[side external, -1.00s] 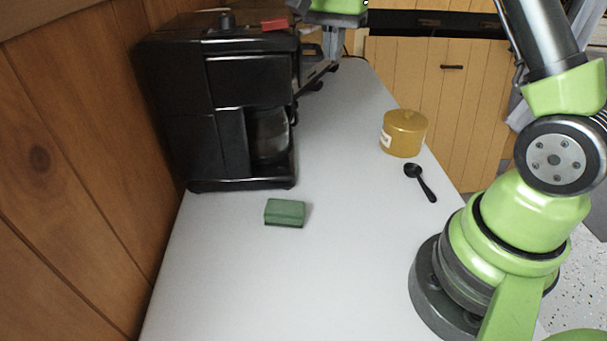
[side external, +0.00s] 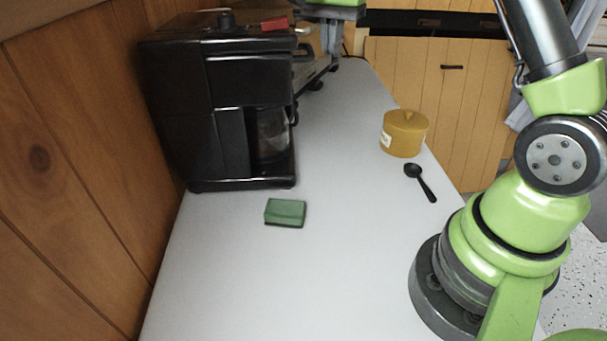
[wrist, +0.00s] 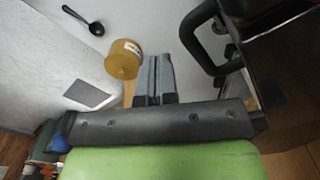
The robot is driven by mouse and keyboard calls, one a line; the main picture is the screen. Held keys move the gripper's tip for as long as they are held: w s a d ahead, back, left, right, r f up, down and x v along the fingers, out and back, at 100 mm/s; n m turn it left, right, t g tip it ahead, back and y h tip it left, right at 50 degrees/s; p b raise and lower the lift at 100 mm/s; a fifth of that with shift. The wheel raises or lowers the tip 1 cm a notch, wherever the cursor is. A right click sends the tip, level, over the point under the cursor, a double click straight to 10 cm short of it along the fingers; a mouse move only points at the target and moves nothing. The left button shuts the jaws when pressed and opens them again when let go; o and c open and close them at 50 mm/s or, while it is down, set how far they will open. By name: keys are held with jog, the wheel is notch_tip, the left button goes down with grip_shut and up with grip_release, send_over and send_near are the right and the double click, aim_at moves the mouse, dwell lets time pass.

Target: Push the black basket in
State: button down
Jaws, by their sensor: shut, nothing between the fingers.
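The black coffee maker (side external: 230,110) stands on the counter against the wood wall, with its glass pot (side external: 270,135) in the lower bay. My gripper (side external: 331,40) is shut and empty, close to the handle in the side view. In the wrist view its fingers (wrist: 153,62) point to the left of the handle, with a gap between them.
A green sponge (side external: 285,212) lies on the counter in front of the machine. A yellow lidded pot (side external: 404,134) and a black spoon (side external: 421,182) are near the right edge. The middle of the counter is clear.

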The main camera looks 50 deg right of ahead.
notch_tip(320, 180, up, 7)
dwell(0.5)
jog(key=s+a+r+n+t+y, duration=0.1)
jog(key=s+a+r+n+t, duration=0.1)
jog(key=s+a+n, duration=0.45)
jog(key=s+a+r+n+t, duration=0.1)
jog(key=s+a+n+t, duration=0.2)
jog(key=s, duration=0.6)
jog(key=s+a+f+n+t+y, duration=0.1)
jog(key=s+a+f+t, duration=0.1)
jog(key=s+a+f, duration=0.1)
jog(key=s+f, duration=0.1)
jog(key=s, duration=0.1)
jog(key=shift+s+a, duration=0.3)
jog(key=shift+s, duration=0.1)
jog(key=shift+f+n, duration=0.1)
jog(key=shift+n, duration=0.15)
